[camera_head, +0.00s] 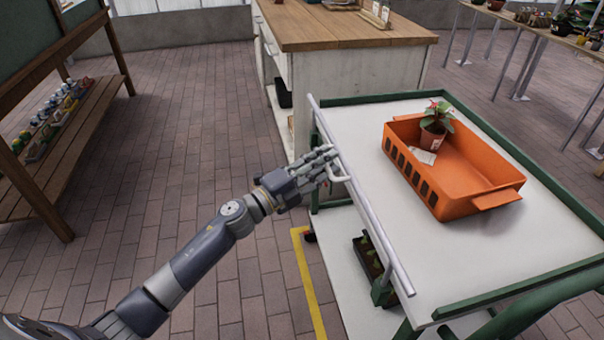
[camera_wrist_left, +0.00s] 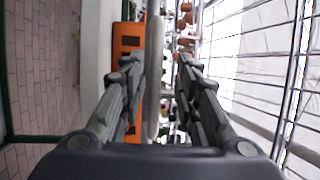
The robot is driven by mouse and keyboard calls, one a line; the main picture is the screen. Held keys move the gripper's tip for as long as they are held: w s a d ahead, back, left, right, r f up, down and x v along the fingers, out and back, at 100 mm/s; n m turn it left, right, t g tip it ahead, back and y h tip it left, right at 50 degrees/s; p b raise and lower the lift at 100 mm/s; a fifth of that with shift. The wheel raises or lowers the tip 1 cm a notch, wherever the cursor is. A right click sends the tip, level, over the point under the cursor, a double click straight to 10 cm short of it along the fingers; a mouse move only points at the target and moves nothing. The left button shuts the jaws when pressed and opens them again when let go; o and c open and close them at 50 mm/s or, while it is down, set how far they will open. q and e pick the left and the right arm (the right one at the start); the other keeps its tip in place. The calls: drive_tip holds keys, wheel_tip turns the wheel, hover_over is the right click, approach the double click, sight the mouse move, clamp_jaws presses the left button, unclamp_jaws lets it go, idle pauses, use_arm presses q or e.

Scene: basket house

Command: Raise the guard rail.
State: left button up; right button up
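The guard rail (camera_head: 372,225) is a pale grey bar along the left long side of the green-framed cart (camera_head: 480,262), close to the level of its white top. The bar lies nearer the left finger, with a gap to the right one. Whether a finger touches it is unclear. My right gripper is not in view.
An orange basket (camera_head: 455,185) with a potted plant (camera_head: 434,125) and a small card stands on the cart. A wooden-topped counter (camera_head: 345,30) stands behind. A wooden shelf (camera_head: 75,130) is at left. Brick floor (camera_head: 180,150) between is clear.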

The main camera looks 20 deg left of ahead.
use_arm(q)
drive_tip(key=v, duration=1.1)
drive_tip(key=shift+a, duration=0.2)
drive_tip(key=shift+w, duration=0.1)
